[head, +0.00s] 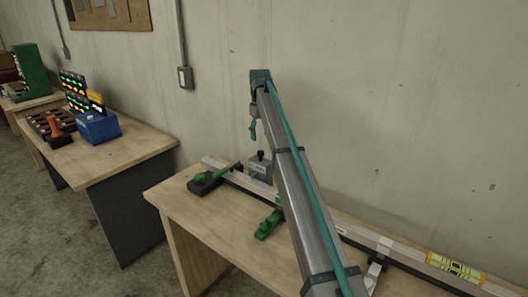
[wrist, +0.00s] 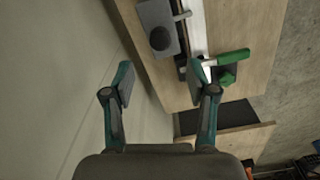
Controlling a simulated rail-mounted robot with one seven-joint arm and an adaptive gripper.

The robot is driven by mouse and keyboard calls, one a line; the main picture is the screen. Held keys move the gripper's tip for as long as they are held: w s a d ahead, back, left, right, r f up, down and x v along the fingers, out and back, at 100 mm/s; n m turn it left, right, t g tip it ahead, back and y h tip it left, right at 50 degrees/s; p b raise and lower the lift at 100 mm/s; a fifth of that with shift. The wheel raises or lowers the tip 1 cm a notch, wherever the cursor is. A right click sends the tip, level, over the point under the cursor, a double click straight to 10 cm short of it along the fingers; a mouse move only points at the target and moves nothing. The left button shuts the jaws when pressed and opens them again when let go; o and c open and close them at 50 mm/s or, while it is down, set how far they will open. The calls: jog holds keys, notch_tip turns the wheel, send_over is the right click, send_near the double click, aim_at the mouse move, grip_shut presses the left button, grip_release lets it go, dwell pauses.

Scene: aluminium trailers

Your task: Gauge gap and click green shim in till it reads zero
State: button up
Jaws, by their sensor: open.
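My gripper (wrist: 162,84) is open and empty in the wrist view, its two teal-edged fingers wide apart. In the head view one fingertip of my gripper (head: 253,131) shows above the far end of the workbench. Below it stands a grey block (head: 260,169) with a label and a black knob; the grey block also shows in the wrist view (wrist: 157,17). It sits beside a long pale rail (head: 232,173). I cannot tell a gauge reading or a gap. Small green pieces (head: 78,101) sit in a dark rack on the left table; I cannot tell which is the shim.
Green-handled clamps (head: 205,180) (head: 268,225) sit along the workbench (head: 215,225). A yellow level (head: 455,265) lies at the right. The wall is close behind.

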aim_at(260, 151)
notch_tip(260, 151, down, 9)
jog(key=shift+f+p, duration=0.2)
jog(key=shift+p, duration=1.05)
jog(key=shift+c, duration=0.3)
grip_shut()
